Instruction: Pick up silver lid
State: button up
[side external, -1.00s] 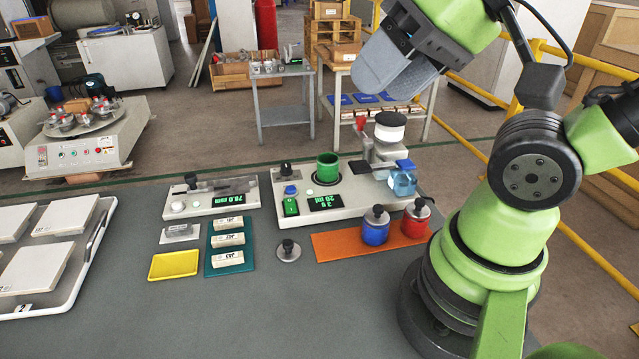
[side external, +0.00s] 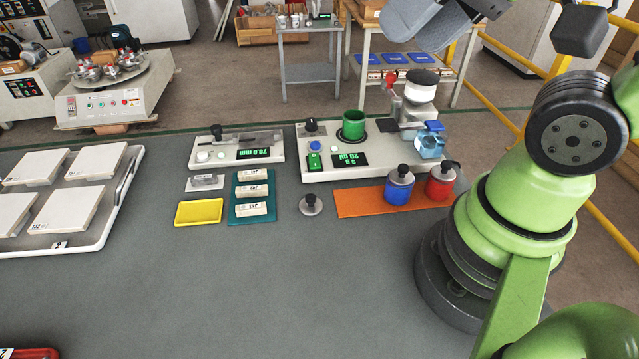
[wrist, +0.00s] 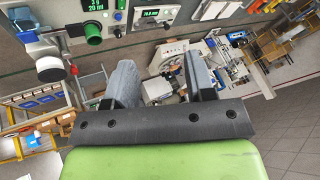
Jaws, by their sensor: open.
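The silver lid (side external: 311,205) is a small flat disc with a black knob. It lies on the grey worktable, right of the teal mat (side external: 252,208) and left of the orange mat (side external: 352,202). In the side view my gripper (side external: 425,20) is high above and behind the bench, partly cut off by the top edge, far from the lid. In the wrist view my gripper (wrist: 161,75) shows two grey fingers spread apart with nothing between them. I cannot make out the lid in the wrist view.
A blue jar (side external: 398,190) and a red jar (side external: 440,185) with knobbed lids stand on the orange mat. Behind the lid is a device with a green cup (side external: 353,124). A yellow tray (side external: 199,212) lies left. The table in front is clear.

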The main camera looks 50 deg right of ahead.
jog(key=w+f+g, duration=0.2)
jog(key=w+f, duration=0.2)
jog(key=w, duration=0.2)
jog(key=g+h, duration=0.2)
jog(key=g, duration=0.3)
send_over(311, 197)
notch_tip(311, 197, down, 20)
jog(key=shift+f, duration=3.15)
jog(key=shift+c, duration=0.2)
grip_shut()
